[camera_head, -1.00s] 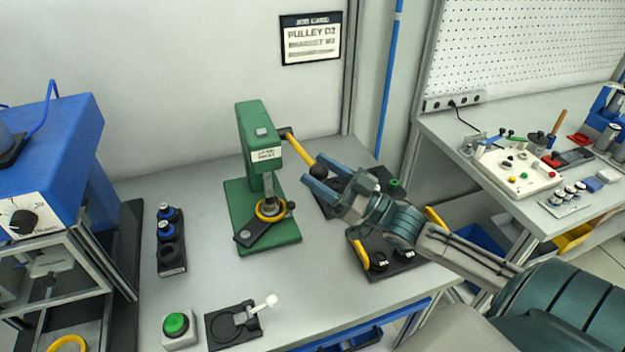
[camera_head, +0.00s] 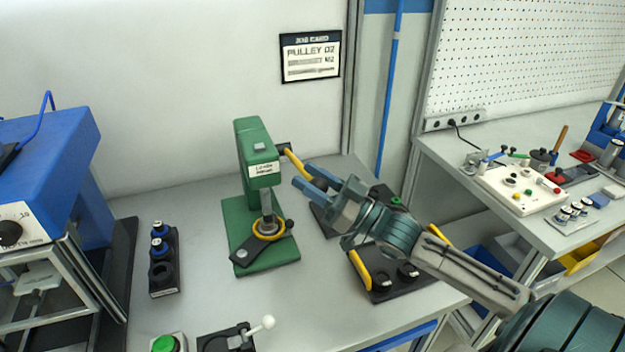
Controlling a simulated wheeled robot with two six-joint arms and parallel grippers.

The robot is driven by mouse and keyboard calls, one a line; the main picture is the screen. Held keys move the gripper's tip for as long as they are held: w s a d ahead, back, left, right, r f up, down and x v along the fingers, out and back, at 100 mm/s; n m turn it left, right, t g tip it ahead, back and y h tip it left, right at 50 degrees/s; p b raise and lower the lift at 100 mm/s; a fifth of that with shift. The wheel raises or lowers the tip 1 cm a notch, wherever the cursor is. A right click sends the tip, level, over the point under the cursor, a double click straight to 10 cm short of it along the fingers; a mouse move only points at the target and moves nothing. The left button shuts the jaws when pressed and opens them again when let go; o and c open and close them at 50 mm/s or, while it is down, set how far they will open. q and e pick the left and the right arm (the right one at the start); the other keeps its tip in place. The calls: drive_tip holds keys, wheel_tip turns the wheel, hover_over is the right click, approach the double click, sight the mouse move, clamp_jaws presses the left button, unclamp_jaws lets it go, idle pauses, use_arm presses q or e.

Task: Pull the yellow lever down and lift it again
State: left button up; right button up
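The yellow lever (camera_head: 294,162) is on the right side of the green press (camera_head: 254,150) and slants down to the right from its pivot. Its outer end passes between the two blue fingers of my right gripper (camera_head: 313,181). A yellow ring (camera_head: 256,231) lies around the post at the press's base. My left gripper is not in view.
A dark tray with yellow handles (camera_head: 362,271) lies under my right arm. A black holder with blue-topped parts (camera_head: 163,264) stands left of the press. A green button (camera_head: 165,344) and a white-knobbed fixture (camera_head: 266,322) are in front. A blue machine (camera_head: 50,165) stands far left.

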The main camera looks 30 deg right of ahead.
clamp_jaws()
